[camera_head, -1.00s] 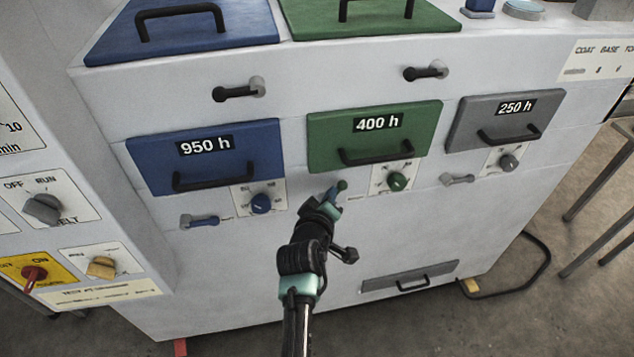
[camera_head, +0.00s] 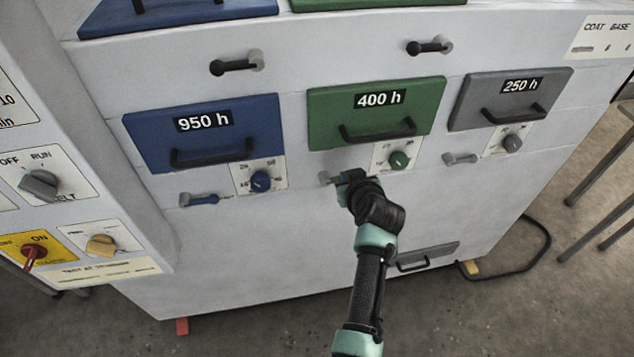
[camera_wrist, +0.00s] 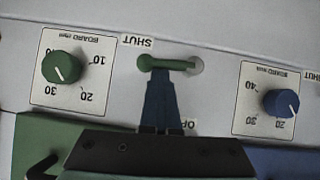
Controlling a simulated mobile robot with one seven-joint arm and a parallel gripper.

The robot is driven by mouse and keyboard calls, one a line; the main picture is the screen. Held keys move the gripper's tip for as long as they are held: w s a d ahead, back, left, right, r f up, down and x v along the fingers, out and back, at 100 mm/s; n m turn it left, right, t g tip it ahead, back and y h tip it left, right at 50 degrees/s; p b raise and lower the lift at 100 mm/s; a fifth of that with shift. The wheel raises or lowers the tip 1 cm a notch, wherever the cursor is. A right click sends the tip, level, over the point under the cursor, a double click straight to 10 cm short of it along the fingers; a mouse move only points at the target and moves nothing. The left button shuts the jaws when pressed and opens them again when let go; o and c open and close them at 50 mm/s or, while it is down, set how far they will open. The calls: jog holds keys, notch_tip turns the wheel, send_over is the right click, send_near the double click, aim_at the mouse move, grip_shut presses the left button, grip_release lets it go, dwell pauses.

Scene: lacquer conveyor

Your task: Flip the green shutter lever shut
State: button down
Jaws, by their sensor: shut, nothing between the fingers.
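The green shutter lever (camera_wrist: 167,64) lies about level in the wrist view, which shows the panel upside down. Its pivot (camera_wrist: 195,65) is at the right and its rounded end at the left, just by the SHUT label (camera_wrist: 137,41). The OPEN label (camera_wrist: 190,124) is partly hidden by my gripper. My gripper (camera_wrist: 162,80) is shut with nothing between its fingers. Its tips are at the middle of the lever and appear to touch it. In the head view my gripper (camera_head: 346,177) is below the green 400 h door (camera_head: 375,110) and hides much of the lever.
A green dial (camera_head: 398,160) is close at the right of my gripper. The blue dial (camera_head: 261,181) and blue lever (camera_head: 199,199) are at the left. The grey lever (camera_head: 460,159) is at the right. The panel below is mostly bare, with a low grey drawer (camera_head: 428,256).

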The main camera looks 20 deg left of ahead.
jog(key=shift+w+d+b, duration=0.2)
jog(key=shift+d+b, duration=0.1)
jog(key=shift+d, duration=0.15)
dwell(0.4)
jog(key=a+r+p+v, duration=0.1)
jog(key=r+p+v, duration=0.1)
jog(key=v, duration=1)
jog(key=shift+w+r+p, duration=0.15)
jog(key=shift+r+p, duration=0.05)
jog(key=shift+p, duration=0.15)
jog(key=shift+a, duration=0.1)
